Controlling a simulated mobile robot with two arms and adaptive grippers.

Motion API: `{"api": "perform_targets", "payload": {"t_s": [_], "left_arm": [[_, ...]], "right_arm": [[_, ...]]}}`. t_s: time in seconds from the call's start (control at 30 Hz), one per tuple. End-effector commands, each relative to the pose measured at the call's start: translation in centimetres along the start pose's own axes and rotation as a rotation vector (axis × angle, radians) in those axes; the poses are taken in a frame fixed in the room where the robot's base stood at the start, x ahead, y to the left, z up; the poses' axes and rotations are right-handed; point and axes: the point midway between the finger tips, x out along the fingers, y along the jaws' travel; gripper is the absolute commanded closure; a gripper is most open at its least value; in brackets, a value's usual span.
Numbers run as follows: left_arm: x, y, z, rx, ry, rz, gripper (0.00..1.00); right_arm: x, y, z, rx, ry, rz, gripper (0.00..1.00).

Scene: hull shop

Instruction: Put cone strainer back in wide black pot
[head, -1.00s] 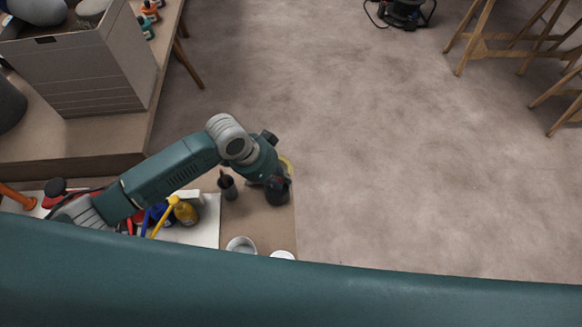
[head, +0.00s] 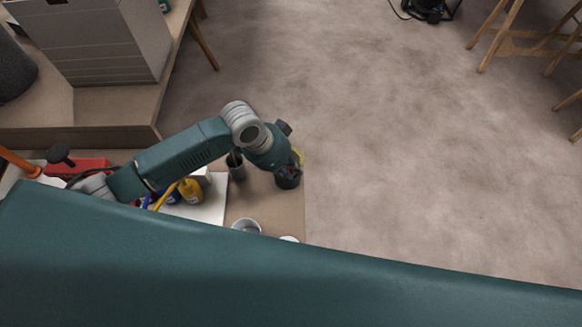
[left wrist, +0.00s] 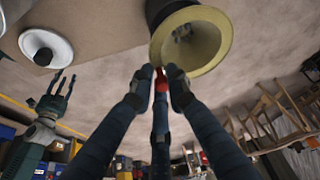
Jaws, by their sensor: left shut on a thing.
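The cone strainer (left wrist: 222,38) is pale yellow, with its round mouth facing the camera at the top of the left wrist view and grey patches inside. My left gripper (left wrist: 164,74) is shut on its near rim. In the head view the left gripper (head: 287,170) is over the table's right part, with a bit of the yellow strainer (head: 298,157) beside it. A black pot (left wrist: 160,10) shows behind the strainer, mostly hidden; I cannot tell how deep the strainer sits in it. My right gripper (left wrist: 57,88) shows at the left of the wrist view, fingers spread and empty.
A dark cup (head: 237,172) stands left of my left gripper. A white pot (head: 246,226) is nearer the front. A yellow bottle (head: 191,192) and other tools lie left. A large grey box (head: 105,45) stands at the back left.

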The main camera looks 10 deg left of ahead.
Motion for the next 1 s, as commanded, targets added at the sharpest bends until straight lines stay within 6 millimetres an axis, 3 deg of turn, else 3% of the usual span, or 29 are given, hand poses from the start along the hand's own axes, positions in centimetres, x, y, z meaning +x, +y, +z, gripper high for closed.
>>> {"api": "perform_targets", "payload": {"t_s": [0.5,1.0], "left_arm": [[3.8,-0.1,1.5,0.000,0.000,0.001,1.00],[4.0,-0.1,1.6,0.000,0.000,0.001,1.00]], "right_arm": [[2.2,-0.2,1.0,0.000,-0.012,-0.001,0.60],[2.3,-0.6,0.9,-0.001,-0.011,-0.007,0.60]]}}
